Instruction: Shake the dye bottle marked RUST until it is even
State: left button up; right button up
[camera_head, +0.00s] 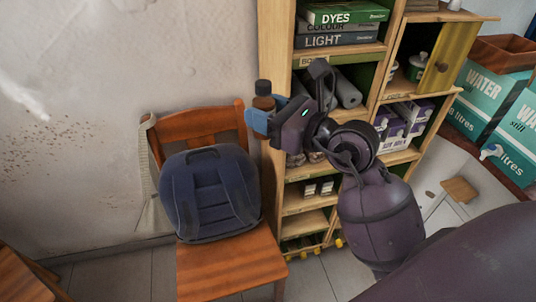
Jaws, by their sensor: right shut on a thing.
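A small brown bottle (263,97) with a black cap is held upright in my right gripper (260,117). The gripper's blue fingers are shut on it, in front of the wooden shelf unit's left side. My right arm comes in from the lower right. My left gripper is not in view.
A wooden chair (230,268) with a dark blue backpack (210,193) stands below and left of the gripper. A shelf unit (273,50) with books (343,14) is close behind my arm. Teal water boxes (490,92) stand at the right. The wall at the left is bare.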

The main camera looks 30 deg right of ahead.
aim_at(271, 99)
notch_tip(271, 99, up, 3)
jog(key=shift+r, duration=0.1)
notch_tip(271, 99, down, 14)
jog(key=shift+f, duration=0.2)
